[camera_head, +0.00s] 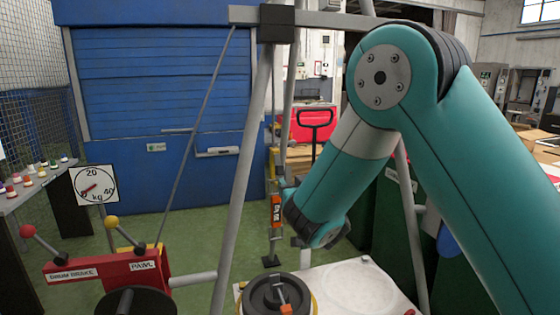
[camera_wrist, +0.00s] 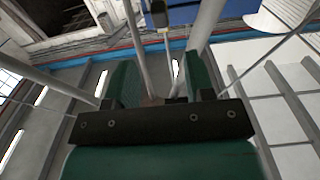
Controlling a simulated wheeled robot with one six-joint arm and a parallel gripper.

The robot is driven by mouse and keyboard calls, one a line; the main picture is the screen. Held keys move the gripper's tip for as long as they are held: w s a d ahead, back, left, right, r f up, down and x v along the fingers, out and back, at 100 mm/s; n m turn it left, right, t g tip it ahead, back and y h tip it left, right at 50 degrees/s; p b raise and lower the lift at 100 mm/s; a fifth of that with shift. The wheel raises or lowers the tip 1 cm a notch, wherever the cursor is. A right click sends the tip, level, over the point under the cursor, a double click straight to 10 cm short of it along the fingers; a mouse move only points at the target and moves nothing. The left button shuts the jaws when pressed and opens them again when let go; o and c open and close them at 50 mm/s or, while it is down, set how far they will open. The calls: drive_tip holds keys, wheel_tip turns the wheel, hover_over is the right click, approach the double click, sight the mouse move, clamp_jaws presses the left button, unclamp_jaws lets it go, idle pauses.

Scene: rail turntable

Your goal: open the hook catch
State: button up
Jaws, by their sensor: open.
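A slim orange and dark hanging piece (camera_head: 276,212) with a small label hangs under the tripod in the head view. I take it to be the hook assembly; its catch is too small to make out. My teal arm ends just right of it, but my gripper's fingers are mostly hidden there. In the wrist view my gripper (camera_wrist: 155,88) shows two green fingers standing apart on a dark bar, with no object clearly held between them. I cannot tell whether the fingers touch the hanging piece.
Grey tripod legs (camera_head: 243,185) stand close around my arm. A red lever box (camera_head: 108,268), labelled drum brake and pawl, is at lower left, beside a kg dial (camera_head: 94,184).

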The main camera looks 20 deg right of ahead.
sight(281, 170)
drive_tip(key=w+p, duration=0.5)
drive_tip(key=w, duration=0.7)
drive_tip(key=shift+c, duration=0.2)
clamp_jaws()
